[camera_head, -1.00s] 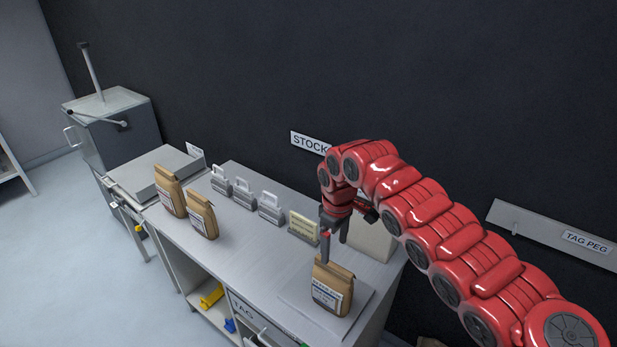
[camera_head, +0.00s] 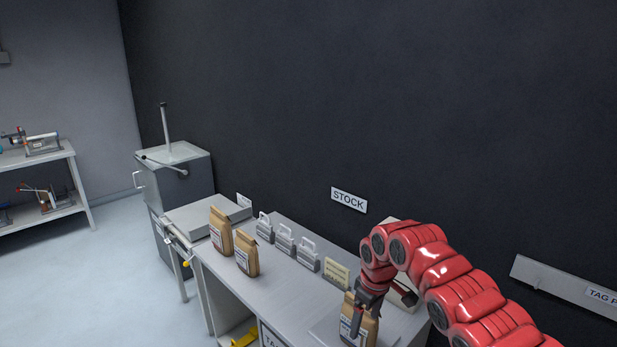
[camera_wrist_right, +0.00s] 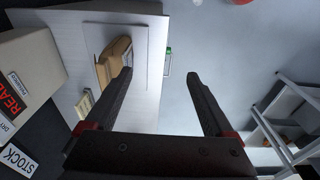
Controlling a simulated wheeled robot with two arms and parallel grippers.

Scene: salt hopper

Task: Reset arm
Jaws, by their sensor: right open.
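My right gripper (camera_head: 380,309) is open, its fingers apart with nothing between them. In the head view it hangs in front of a brown paper bag (camera_head: 347,328) with a white label, at the near right end of the bench. In the right wrist view the bag (camera_wrist_right: 110,62) lies beyond the left finger, outside the gap; I cannot tell if they touch. My left gripper is not in view.
Two more brown bags (camera_head: 246,254) and several grey handled blocks (camera_head: 285,240) stand on the bench (camera_head: 270,285). A grey cabinet (camera_head: 175,165) with levers stands at the far left end. A STOCK sign (camera_head: 349,200) is on the dark wall. Open floor lies left.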

